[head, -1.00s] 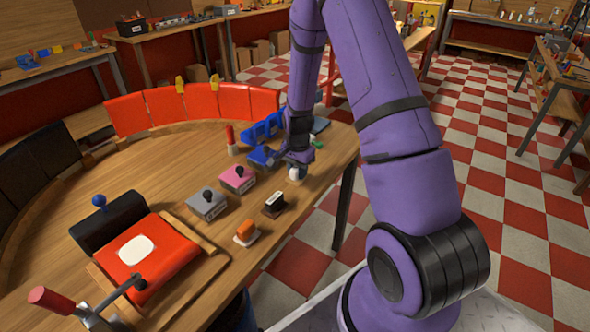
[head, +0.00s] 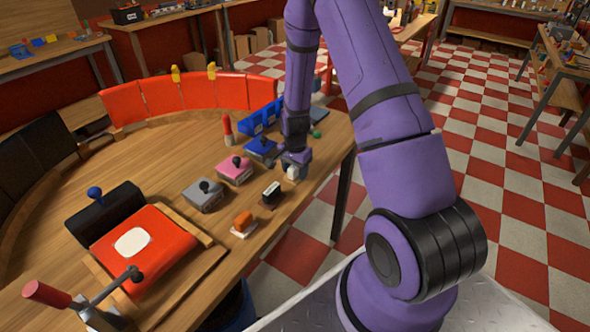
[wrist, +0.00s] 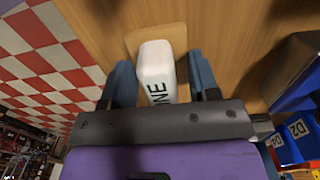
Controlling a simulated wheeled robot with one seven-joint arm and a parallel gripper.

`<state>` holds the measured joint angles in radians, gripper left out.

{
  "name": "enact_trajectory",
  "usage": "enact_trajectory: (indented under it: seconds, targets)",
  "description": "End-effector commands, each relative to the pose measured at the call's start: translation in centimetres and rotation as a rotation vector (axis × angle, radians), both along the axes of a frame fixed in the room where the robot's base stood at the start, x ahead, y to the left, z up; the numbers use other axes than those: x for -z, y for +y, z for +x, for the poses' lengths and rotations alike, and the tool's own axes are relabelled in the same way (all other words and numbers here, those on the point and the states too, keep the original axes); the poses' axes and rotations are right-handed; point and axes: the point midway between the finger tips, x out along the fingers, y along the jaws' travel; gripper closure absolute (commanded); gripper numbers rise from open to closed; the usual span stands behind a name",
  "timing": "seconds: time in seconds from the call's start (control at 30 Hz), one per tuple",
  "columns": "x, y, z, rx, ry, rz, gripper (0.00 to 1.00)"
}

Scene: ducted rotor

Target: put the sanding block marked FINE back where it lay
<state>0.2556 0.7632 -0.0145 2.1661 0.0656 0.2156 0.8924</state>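The white sanding block (wrist: 155,72) has dark letters on its side, of which "NE" can be read; the rest is hidden. It sits at a paler wooden patch (wrist: 140,35) on the bench. In the head view the white block (head: 293,172) shows small near the bench's right edge. My gripper (wrist: 162,72) is low over the bench with one blue finger on each side of the block. Bare wood shows between the block and the right finger, so the gripper looks open around it. Whether the left finger touches it is unclear.
A black block with a white top (head: 271,193) and an orange block (head: 243,221) stand nearby along the edge. Grey (head: 203,195), pink (head: 235,171) and blue (head: 260,148) knobbed blocks are to the left. Blue bins (wrist: 297,130), one marked D2, are close on the right.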

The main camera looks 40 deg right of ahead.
Motion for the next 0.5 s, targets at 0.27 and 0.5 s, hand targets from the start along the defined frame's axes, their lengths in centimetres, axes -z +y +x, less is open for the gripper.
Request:
enact_trajectory:
  seconds: [0.27,0.5]
  targets:
    - [-0.8,0.0,0.0,0.0,0.0,-0.001,0.45]
    - [-4.6,0.0,0.1,0.0,-0.004,-0.001,0.45]
